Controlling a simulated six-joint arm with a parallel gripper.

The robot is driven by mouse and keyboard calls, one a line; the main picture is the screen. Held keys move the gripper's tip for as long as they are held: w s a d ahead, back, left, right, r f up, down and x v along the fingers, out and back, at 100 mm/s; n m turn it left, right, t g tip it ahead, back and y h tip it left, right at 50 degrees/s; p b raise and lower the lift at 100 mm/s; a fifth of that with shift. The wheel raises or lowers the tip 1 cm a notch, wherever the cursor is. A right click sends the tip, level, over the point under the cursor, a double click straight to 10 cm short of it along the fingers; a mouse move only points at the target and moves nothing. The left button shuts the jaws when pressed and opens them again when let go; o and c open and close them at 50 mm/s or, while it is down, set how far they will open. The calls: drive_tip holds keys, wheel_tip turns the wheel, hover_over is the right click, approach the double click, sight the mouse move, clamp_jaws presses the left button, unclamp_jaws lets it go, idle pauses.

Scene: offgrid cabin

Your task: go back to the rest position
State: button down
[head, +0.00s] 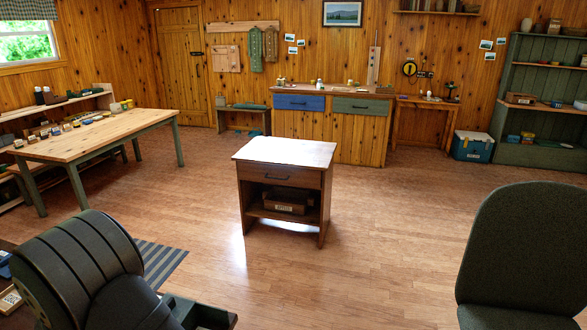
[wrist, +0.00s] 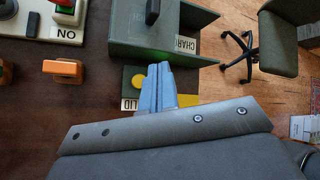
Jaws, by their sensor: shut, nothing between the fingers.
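My gripper (wrist: 160,80) shows in the wrist view, its blue-grey fingers together with nothing between them. It is above a dark tabletop (wrist: 85,100), beside and partly over a green open box. In the head view my dark arm fills the lower left, and the fingers cannot be made out there.
A yellow round thing (wrist: 138,81), an orange block (wrist: 62,67) and a white panel (wrist: 35,22) lie close by. A green chair (head: 522,250) stands right.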

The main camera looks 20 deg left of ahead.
drive_tip(key=shift+r, duration=0.95)
